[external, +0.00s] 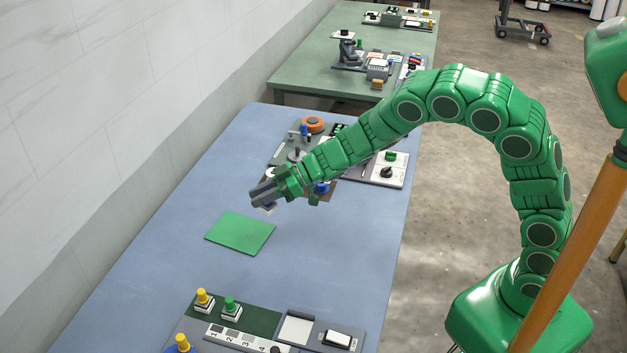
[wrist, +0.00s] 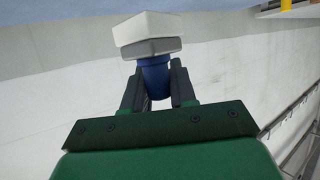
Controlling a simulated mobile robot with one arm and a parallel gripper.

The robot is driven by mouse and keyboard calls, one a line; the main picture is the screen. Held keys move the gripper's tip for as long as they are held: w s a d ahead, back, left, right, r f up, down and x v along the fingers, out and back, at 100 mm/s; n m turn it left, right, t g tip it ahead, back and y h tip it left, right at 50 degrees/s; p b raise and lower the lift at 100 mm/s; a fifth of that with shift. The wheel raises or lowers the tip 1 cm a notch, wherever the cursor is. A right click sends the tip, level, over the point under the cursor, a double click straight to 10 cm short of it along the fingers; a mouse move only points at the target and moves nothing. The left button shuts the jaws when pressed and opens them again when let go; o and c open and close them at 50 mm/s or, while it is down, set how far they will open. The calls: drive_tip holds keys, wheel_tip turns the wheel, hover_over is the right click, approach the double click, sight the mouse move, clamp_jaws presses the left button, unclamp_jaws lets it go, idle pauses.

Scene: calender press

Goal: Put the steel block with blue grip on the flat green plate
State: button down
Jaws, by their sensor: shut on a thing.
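My gripper (external: 262,196) is shut on the blue grip (wrist: 155,78) of the steel block (wrist: 148,36). In the wrist view the block's pale, stepped body sticks out beyond the fingertips, with the grip between the two dark fingers. In the external view only a small pale part of the block (external: 268,208) shows beneath the gripper. The flat green plate (external: 240,233) lies bare on the blue table, to the lower left of my gripper. The held block is apart from the plate.
A grey panel with an orange ring (external: 313,124) and a white switch box (external: 389,170) lie behind the arm. The table around the plate is clear.

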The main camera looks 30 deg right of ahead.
drive_tip(key=shift+w+a+f, duration=1.1)
drive_tip(key=shift+w+f, duration=0.1)
drive_tip(key=shift+f, duration=0.15)
drive_tip(key=shift+w+a+f, duration=1.1)
drive_tip(key=shift+w+f, duration=0.15)
drive_tip(key=shift+f, duration=0.15)
drive_tip(key=shift+w+a+f, duration=1.1)
drive_tip(key=shift+w+f, duration=0.1)
drive_tip(key=shift+f, duration=1.65)
drive_tip(key=shift+f, duration=0.15)
drive_tip(key=c, duration=0.9)
unclamp_jaws()
drive_tip(key=v, duration=1.2)
